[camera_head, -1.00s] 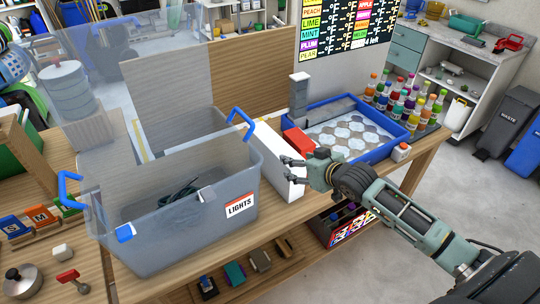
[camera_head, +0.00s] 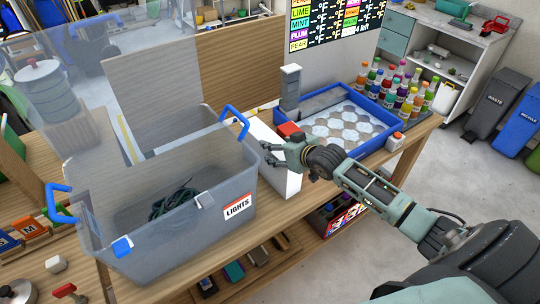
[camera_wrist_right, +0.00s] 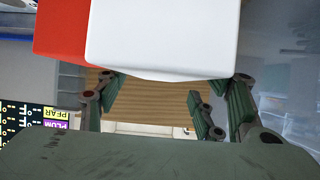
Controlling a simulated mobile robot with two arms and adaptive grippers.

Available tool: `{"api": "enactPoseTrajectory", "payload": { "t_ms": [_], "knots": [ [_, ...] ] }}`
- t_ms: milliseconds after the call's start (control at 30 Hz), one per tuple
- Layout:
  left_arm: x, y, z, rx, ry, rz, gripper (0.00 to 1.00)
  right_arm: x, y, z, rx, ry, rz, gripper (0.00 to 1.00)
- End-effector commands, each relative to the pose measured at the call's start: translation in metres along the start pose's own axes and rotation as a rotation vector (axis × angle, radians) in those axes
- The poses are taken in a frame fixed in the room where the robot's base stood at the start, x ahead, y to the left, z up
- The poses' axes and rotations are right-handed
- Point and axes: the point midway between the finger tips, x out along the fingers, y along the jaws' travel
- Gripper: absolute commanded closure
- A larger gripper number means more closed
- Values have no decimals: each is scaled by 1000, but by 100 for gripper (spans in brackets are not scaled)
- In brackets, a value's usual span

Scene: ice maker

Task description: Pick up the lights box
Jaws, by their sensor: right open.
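The lights box is a translucent grey bin (camera_head: 165,235) with blue handles and a "LIGHTS" label (camera_head: 238,207). It stands on the wooden workbench at the left centre of the head view, with dark green coiled cords (camera_head: 174,202) inside. My right gripper (camera_head: 268,154) is open and empty, just right of the bin's right handle (camera_head: 235,121), in front of a white box with a red part (camera_head: 290,130). In the right wrist view the open fingers (camera_wrist_right: 165,105) show below a white and red shape. My left gripper is not in view.
A blue tray (camera_head: 385,149) with round pale shapes lies right of my gripper, with several colourful bottles (camera_head: 400,85) behind it. A wooden panel (camera_head: 150,85) stands behind the bin. A lower shelf holds small items (camera_head: 235,270).

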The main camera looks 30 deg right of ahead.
Motion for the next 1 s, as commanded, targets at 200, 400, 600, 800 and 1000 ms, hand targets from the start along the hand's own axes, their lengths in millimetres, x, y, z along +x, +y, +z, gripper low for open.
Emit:
{"api": "enactPoseTrajectory", "payload": {
  "t_ms": [200,400,600,800,1000],
  "knots": [
    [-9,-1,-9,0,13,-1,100,25,1,-1,3,1,0,38],
    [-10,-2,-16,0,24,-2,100,34,0,0,0,0,0,38],
    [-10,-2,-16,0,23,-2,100,34,0,0,0,1,0,38],
    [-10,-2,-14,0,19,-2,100,33,1,0,0,0,0,56],
    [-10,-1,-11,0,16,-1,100,33,1,0,1,0,0,73]
  ]
}}
